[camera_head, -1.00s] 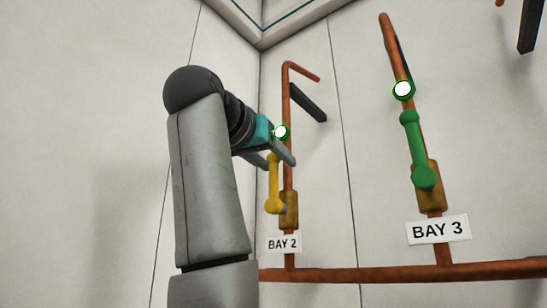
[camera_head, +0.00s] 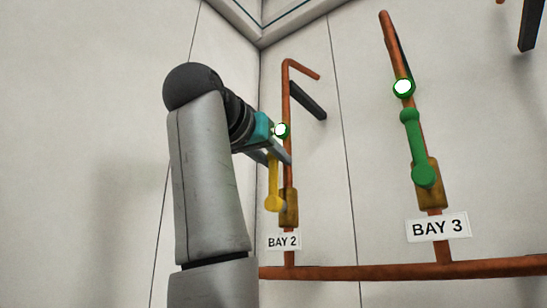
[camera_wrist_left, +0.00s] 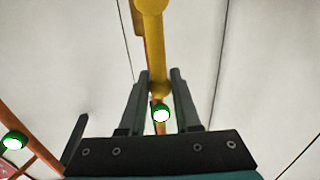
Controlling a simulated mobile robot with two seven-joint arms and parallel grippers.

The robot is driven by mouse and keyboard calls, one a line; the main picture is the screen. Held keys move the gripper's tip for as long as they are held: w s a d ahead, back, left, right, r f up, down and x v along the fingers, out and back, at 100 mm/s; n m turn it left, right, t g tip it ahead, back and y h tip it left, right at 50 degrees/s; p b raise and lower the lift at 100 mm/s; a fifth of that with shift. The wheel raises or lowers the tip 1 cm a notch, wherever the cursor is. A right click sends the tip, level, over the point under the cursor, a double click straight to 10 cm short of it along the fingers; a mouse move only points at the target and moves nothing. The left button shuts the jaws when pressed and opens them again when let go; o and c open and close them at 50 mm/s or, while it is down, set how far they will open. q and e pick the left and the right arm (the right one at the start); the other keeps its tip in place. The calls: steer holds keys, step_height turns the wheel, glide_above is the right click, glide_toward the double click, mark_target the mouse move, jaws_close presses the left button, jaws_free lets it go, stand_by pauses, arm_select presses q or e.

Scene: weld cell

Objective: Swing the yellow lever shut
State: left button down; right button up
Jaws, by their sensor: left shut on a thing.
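The yellow lever (camera_head: 273,187) sits on the brass valve body of the BAY 2 copper pipe, pointing up along the pipe. My left gripper (camera_head: 279,156) is at the lever's upper end, its fingers closed on it. In the left wrist view the lever (camera_wrist_left: 155,50) runs down from the top edge, and its rounded end lies between the two fingers of my left gripper (camera_wrist_left: 160,85). The lever's top end is hidden by the gripper in the head view. My right gripper is in neither view.
A white lamp with a green rim (camera_head: 281,130) is on the BAY 2 pipe just above the gripper. The BAY 3 pipe carries a green lever (camera_head: 417,148) to the right. A horizontal copper pipe (camera_head: 400,272) runs below. The wall at left is bare.

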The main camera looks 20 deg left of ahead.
arm_select(q)
steer(key=shift+d, duration=0.1)
stand_by(0.8)
steer(key=s+d+f+m+h+b, duration=0.1)
steer(key=d+f+m+h+b, duration=0.1)
steer(key=m, duration=0.8)
steer(key=s+d+f+m+t+h+b, duration=0.1)
steer(key=d+f+m+b, duration=0.4)
steer(key=m, duration=0.5)
steer(key=shift+s+d+f+h+b, duration=0.35)
steer(key=shift+f+h+b, duration=0.3)
steer(key=shift+b, duration=0.75)
steer(key=shift+f, duration=0.1)
steer(key=c, duration=0.8)
jaws_free()
steer(key=shift+s, duration=0.1)
steer(key=b+v, duration=0.5)
steer(key=v, duration=1)
steer(key=shift+s+f, duration=0.1)
